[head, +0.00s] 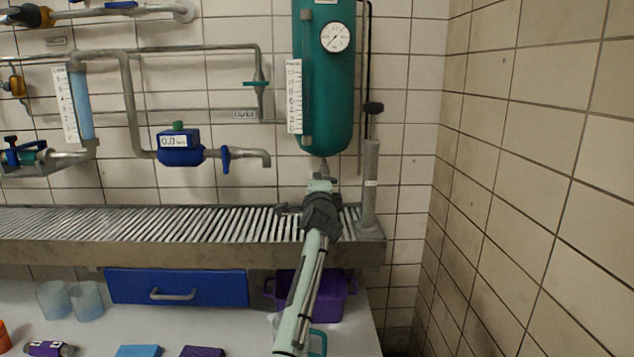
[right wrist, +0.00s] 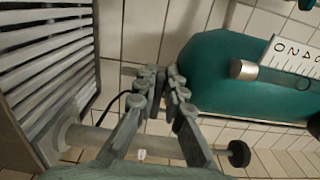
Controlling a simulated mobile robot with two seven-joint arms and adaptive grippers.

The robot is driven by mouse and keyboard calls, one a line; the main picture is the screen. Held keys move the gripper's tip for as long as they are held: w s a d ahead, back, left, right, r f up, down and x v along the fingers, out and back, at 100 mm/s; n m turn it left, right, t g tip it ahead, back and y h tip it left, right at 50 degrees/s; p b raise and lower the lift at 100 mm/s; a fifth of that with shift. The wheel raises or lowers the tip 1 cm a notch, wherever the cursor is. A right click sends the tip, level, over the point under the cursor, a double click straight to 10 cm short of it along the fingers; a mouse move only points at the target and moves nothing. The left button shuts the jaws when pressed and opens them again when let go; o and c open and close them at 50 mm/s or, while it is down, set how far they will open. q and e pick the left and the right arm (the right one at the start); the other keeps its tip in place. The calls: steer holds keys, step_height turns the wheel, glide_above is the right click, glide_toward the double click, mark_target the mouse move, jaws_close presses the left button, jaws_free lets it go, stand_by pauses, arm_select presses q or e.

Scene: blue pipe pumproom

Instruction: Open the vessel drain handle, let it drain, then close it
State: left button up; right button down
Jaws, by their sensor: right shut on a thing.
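The green vessel (head: 325,85) hangs on the tiled wall with a round gauge (head: 335,37) and a scale strip (head: 294,97). Its rounded bottom also shows in the right wrist view (right wrist: 215,75). A narrow grey drain outlet (head: 322,166) comes out below it. My right gripper (head: 321,180) is right under the outlet. In the right wrist view my right gripper (right wrist: 160,88) has its fingertips close together beside the vessel bottom, shut on the drain handle, which the fingers mostly hide. I cannot make out the handle's angle or any flowing liquid. My left gripper is not in view.
A grated shelf (head: 150,225) runs below the vessel. A grey upright pipe (head: 370,185) with a black knob (head: 373,108) stands close on the right. A blue flow meter (head: 180,150) sits left. A purple crate (head: 330,305) and blue drawer (head: 176,287) are below.

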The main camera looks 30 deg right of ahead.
steer(key=shift+d, duration=0.1)
steer(key=c, duration=1.6)
jaws_free()
steer(key=v, duration=1.2)
steer(key=shift+s, duration=0.1)
